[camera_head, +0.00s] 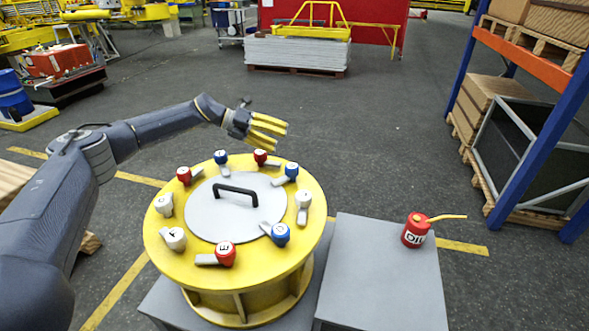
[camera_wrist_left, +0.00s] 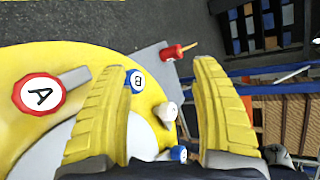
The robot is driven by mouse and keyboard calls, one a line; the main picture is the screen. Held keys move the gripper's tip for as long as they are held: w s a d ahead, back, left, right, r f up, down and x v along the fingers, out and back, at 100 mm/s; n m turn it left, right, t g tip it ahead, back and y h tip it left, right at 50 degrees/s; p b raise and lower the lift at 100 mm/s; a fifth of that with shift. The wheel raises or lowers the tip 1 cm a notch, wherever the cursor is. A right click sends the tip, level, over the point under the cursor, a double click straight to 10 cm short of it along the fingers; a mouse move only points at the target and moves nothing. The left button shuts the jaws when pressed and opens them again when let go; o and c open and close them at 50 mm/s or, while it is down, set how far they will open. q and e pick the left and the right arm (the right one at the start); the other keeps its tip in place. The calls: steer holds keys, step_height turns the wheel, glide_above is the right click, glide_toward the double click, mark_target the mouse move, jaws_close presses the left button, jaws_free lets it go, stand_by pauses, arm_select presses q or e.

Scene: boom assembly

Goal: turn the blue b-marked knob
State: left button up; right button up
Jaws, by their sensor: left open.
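The blue B-marked knob (camera_head: 291,170) sits on the far right rim of a round yellow drum lid (camera_head: 165,222), with a grey lever beside it. It also shows in the left wrist view (camera_wrist_left: 136,80), partly behind the left-hand finger there. My left gripper (camera_head: 281,134) is open and empty, above and beyond the drum's far edge, fingers pointing right. My right gripper is out of view.
Several other red, blue and white knobs with levers ring the lid around a black handle (camera_head: 235,191). A red oil can (camera_head: 416,232) stands on a grey block (camera_head: 384,280) at right. Shelving (camera_head: 530,110) stands further right.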

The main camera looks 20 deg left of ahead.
arm_select(q)
steer(key=d+m+g+y, duration=0.1)
steer(key=d+m, duration=0.1)
steer(key=s+d+m+g+y, duration=0.1)
steer(key=m, duration=0.1)
steer(key=d+m+g+y, duration=0.1)
steer(key=d+m+y, duration=0.1)
steer(key=shift+s+d+r+m+g, duration=0.3)
steer(key=shift+s+m, duration=0.1)
steer(key=m+y, duration=0.1)
steer(key=y, duration=0.1)
step_height(320, 180, up, 6)
steer(key=m+y, duration=0.5)
steer(key=y, duration=0.1)
glide_above(293, 166)
step_height(293, 166, down, 17)
steer(key=shift+w+r, duration=0.1)
steer(key=shift+r, duration=0.05)
steer(key=c, duration=1.3)
steer(key=shift+n, duration=0.3)
